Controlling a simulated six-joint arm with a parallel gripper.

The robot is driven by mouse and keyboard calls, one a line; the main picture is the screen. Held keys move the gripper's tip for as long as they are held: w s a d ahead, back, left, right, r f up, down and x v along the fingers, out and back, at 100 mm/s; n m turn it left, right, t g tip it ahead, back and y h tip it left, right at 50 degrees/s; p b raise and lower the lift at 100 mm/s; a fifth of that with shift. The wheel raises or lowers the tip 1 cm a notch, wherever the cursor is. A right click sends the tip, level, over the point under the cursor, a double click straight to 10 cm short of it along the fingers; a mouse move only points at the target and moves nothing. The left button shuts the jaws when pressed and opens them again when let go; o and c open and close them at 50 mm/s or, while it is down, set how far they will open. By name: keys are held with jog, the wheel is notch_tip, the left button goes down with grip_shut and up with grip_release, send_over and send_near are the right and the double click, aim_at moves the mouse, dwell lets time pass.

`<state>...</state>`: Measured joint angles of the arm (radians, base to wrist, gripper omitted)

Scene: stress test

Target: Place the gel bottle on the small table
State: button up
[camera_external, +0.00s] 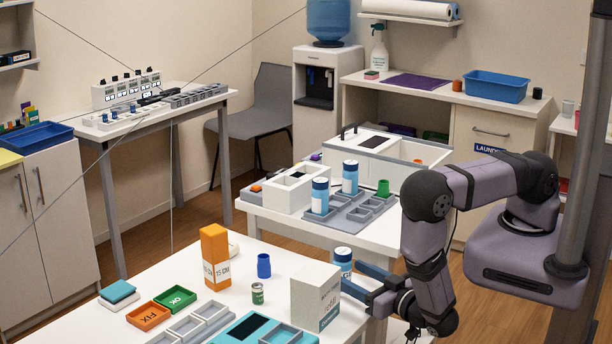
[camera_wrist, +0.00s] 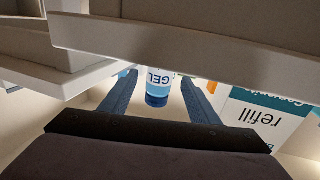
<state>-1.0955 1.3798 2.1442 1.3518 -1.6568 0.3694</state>
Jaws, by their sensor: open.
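The gel bottle (camera_external: 343,258) has a blue cap and a white label, and stands on the near white table (camera_external: 250,318) behind the refill box. In the wrist view the gel bottle (camera_wrist: 158,88) appears upside down, with "GEL" readable, between my two blue fingers. My gripper (camera_external: 352,277) is open around or just short of the bottle; gaps show on both sides in the wrist view (camera_wrist: 159,80). The bottle's lower part is hidden by the box and fingers in the external view. I cannot tell which table is the small table.
The refill box (camera_external: 315,296) stands close beside my gripper. An orange carton (camera_external: 215,256), blue cup (camera_external: 264,265) and small jar (camera_external: 257,293) stand to the left. The middle table (camera_external: 380,236) holds trays, two blue-capped bottles and a green cup. Another table (camera_external: 150,119) stands against the wall.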

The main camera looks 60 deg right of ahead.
jog(key=shift+x, duration=3.85)
jog(key=c, duration=1.3)
jog(key=shift+r, duration=0.1)
jog(key=shift+v, duration=9.05)
